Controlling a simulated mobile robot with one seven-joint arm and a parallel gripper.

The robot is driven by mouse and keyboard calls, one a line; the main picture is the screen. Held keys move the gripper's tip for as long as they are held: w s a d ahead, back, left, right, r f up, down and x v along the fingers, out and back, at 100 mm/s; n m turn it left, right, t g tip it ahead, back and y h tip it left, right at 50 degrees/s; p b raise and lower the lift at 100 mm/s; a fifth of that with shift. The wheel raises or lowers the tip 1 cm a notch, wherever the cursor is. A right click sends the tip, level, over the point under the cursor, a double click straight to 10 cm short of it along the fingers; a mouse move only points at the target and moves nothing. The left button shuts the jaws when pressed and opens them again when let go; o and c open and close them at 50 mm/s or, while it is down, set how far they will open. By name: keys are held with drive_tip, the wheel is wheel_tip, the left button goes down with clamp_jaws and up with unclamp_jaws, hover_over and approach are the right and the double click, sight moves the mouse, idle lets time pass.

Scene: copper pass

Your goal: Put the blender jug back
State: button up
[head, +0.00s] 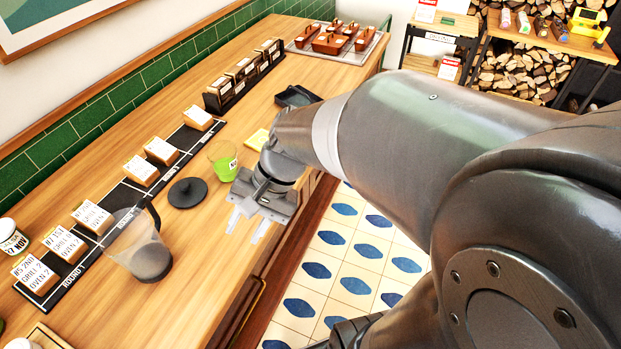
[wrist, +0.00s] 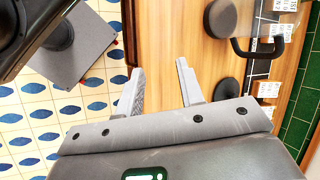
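The blender jug (head: 132,240) is clear, with a dark base and a black handle. It stands on the wooden counter at the lower left of the head view. In the wrist view its dark base and black handle (wrist: 258,48) show at the top right. A round black lid (head: 187,192) lies on the counter behind the jug; it also shows in the wrist view (wrist: 227,88). My gripper (head: 245,228) is open and empty near the counter's front edge, right of the jug and apart from it. In the wrist view the spread fingers (wrist: 160,68) have nothing between them. I see no blender base.
A cup with green contents (head: 223,164) stands close behind my gripper. Ticketed blocks stand on a black strip (head: 116,196) along the wall. Farther back are a ticket rack (head: 243,78), a dark tray (head: 297,96) and a tray of copper-brown pans (head: 335,40). The tiled floor lies right.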

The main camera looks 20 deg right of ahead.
drive_tip(key=s+d+r+n+t+h, duration=0.3)
drive_tip(key=d+r+n+t+h, duration=0.2)
drive_tip(key=d+r, duration=0.4)
drive_tip(key=d+t+h, duration=0.1)
drive_tip(key=d, duration=0.2)
drive_tip(key=shift+s, duration=0.2)
